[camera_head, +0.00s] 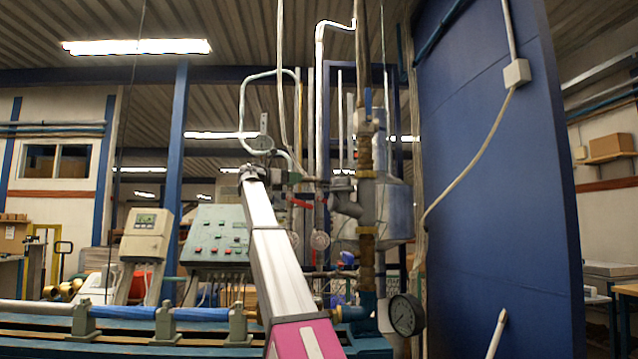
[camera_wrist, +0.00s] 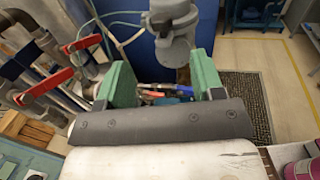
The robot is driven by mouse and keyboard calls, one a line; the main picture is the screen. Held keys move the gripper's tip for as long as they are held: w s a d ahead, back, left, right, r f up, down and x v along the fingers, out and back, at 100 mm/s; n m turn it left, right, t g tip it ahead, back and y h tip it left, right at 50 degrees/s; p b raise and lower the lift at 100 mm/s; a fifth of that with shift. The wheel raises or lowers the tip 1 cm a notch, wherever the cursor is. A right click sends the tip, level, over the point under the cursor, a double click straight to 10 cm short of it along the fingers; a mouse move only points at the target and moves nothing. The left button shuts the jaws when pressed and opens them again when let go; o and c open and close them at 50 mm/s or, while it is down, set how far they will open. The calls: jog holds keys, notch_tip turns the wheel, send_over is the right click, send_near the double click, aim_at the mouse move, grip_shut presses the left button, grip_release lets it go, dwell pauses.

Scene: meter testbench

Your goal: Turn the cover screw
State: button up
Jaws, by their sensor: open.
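I cannot make out the cover screw in either view. In the wrist view a grey housing (camera_wrist: 176,35) with a rounded body hangs beyond my fingertips, at the top middle. A grey angled fitting (camera_head: 345,197) on the vertical pipe in the head view may be the same part; I cannot be sure. My gripper (camera_wrist: 161,65) is open, with two green fingers apart and nothing between them. The housing lies beyond the fingers, and no contact shows.
Red-handled valves (camera_wrist: 70,48) and pipes crowd the left of the wrist view. A green control box (camera_head: 216,238) stands left of my arm. A pressure gauge (camera_head: 406,314) sits low right. A large blue panel (camera_head: 500,190) closes off the right side.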

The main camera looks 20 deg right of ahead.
aim_at(325, 184)
jog(key=d, duration=1)
jog(key=shift+s+d, duration=0.1)
jog(key=shift+d, duration=0.3)
jog(key=c, duration=0.9)
